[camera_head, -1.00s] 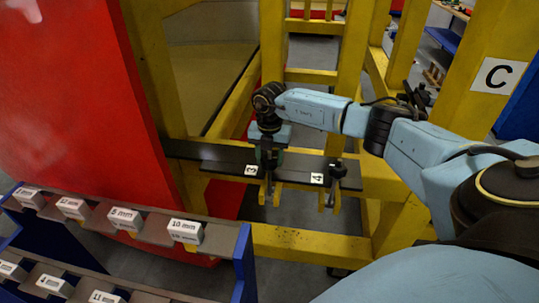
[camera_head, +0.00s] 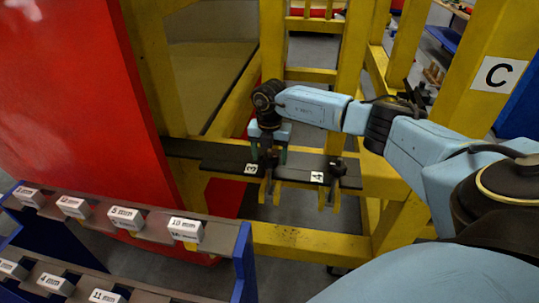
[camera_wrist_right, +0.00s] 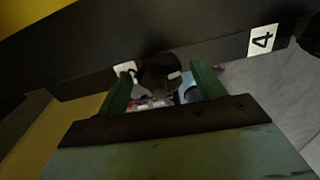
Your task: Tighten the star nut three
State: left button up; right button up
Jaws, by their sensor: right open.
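Star nut three is the dark knob (camera_wrist_right: 160,75) in the right wrist view, at the edge of the dark bar (camera_head: 215,155), by the white label 3 (camera_head: 251,169). My right gripper (camera_head: 268,157) points down over it in the head view and partly hides it. In the wrist view the right gripper's green fingers (camera_wrist_right: 163,85) are apart, one on each side of the knob. Whether they touch it I cannot tell. Another dark star nut (camera_head: 337,168) stands to the right by label 4 (camera_head: 317,177). My left gripper is not in view.
Yellow frame beams (camera_head: 310,243) surround the bar, with a post marked C (camera_head: 497,75) at right. A red panel (camera_head: 80,100) stands at left. A blue rack (camera_head: 243,262) with several white labelled blocks is at lower left.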

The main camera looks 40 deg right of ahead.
notch_tip(320, 180, up, 13)
jog(key=b, duration=0.1)
jog(key=shift+r, duration=0.15)
dwell(0.6)
